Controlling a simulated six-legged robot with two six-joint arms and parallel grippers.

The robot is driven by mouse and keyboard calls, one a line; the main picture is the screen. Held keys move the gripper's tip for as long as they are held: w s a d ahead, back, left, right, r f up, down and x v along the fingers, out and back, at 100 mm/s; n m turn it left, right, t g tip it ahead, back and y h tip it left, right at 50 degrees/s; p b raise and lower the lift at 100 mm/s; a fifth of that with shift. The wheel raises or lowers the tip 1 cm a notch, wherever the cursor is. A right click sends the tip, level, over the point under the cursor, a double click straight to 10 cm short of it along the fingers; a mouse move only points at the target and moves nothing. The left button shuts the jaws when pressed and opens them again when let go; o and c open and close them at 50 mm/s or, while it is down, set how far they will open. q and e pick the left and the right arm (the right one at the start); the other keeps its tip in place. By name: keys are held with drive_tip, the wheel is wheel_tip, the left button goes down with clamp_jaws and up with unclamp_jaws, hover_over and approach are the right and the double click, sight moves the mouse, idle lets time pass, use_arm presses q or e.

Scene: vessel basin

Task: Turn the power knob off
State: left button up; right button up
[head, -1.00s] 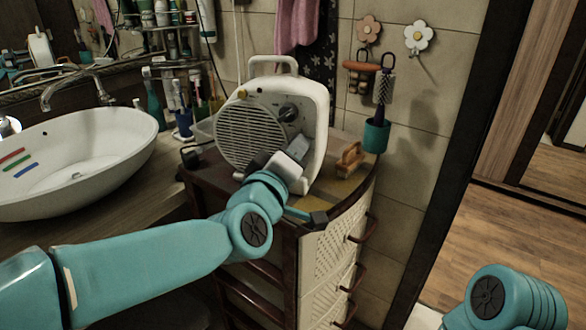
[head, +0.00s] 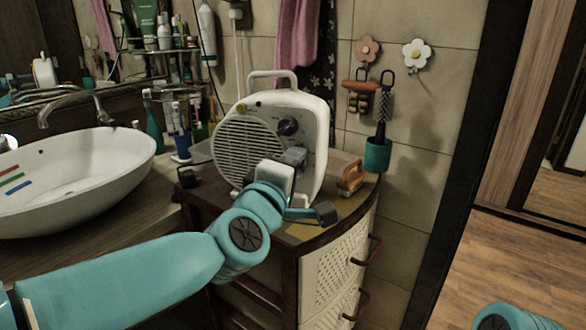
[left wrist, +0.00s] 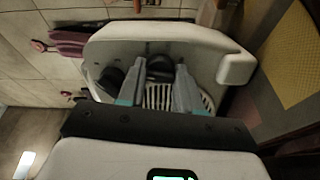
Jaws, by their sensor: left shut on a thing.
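A white fan heater (head: 318,131) with a round grille stands upright on the cabinet. A dark upper knob (head: 288,127) shows on its front, and a small yellow part sits near its top left. In the left wrist view, the upper knob (left wrist: 110,80) lies beside the left finger, and a second dark lower knob (left wrist: 160,68) sits between the fingers. My left gripper (head: 297,155) is shut on this lower knob; it also shows in the left wrist view (left wrist: 158,82). The gripper hides the lower knob in the head view. My right gripper is out of view.
The cabinet (head: 310,236) holds a wooden brush (head: 351,179) right of the heater. A teal cup (head: 377,156) hangs on the wall. A white sink (head: 75,185) is at left. The floor at right is clear.

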use_arm(q)
drive_tip(key=o, duration=1)
drive_tip(key=shift+o, duration=0.2)
drive_tip(key=shift+s, duration=0.1)
drive_tip(key=p+v, duration=0.1)
drive_tip(key=v, duration=1.5)
drive_tip(key=shift+a, duration=0.1)
